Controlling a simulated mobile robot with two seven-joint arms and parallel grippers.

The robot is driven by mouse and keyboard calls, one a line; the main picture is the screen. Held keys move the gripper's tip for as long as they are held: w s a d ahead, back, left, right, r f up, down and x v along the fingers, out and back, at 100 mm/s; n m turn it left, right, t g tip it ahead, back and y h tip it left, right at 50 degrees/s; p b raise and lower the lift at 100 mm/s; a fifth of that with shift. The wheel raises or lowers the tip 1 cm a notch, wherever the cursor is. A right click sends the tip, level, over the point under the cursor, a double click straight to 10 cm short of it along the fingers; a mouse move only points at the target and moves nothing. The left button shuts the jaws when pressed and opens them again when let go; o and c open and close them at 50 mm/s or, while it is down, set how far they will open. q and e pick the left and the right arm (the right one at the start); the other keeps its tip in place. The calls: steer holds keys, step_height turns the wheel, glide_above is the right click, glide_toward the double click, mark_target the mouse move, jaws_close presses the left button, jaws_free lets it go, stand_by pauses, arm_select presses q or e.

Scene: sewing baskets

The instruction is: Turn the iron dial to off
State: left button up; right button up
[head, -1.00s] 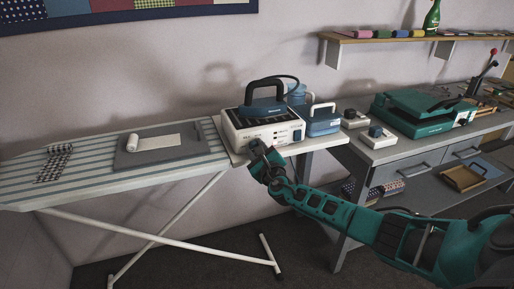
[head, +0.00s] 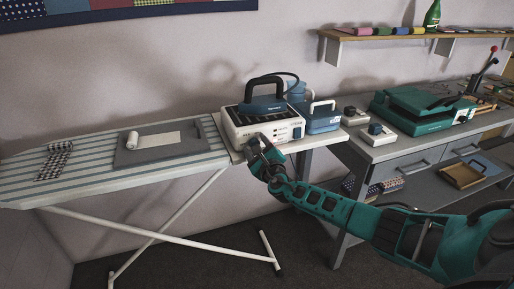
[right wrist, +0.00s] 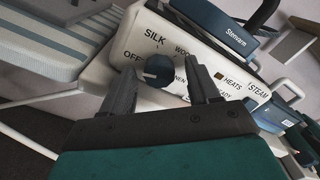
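The iron station (head: 262,128) is a white box with a dark blue iron (head: 264,104) on top, at the right end of the ironing board. In the right wrist view its front panel (right wrist: 205,62) carries the words SILK, OFF, HEATS and STEAM, with others partly hidden. The dark round dial (right wrist: 159,70) has a pale mark on its left side, but its exact setting is hard to read. My right gripper (right wrist: 162,72) is open, with one finger on each side of the dial and visible gaps beside it. My left gripper is out of view.
The striped ironing board (head: 90,178) lies left, holding a grey mat (head: 190,152) and checked cloth. A blue-and-white container (head: 322,119) stands right of the station. A green press (head: 420,112) and small blocks sit on the grey table. Free space lies in front of the board.

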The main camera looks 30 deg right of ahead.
steer(key=p+v, duration=0.3)
steer(key=v, duration=1)
steer(key=shift+f, duration=0.1)
stand_by(0.3)
